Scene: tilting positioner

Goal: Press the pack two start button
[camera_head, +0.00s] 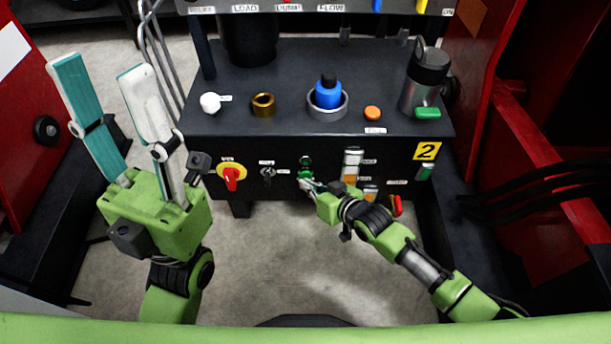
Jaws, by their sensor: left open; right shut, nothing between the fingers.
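A round green button (306,174) sits on the front face, left of centre. My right gripper (307,184) is shut and empty, with its tips at the lower edge of this button. I cannot tell whether they touch it or whether it is pressed in, because the tips partly cover it. My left gripper (98,68) is open and empty, raised at the left, apart from the panel.
A red-and-yellow rotary switch (231,175) and a small key-like switch (267,175) lie left of the green button. An indicator stack (352,166) stands to its right.

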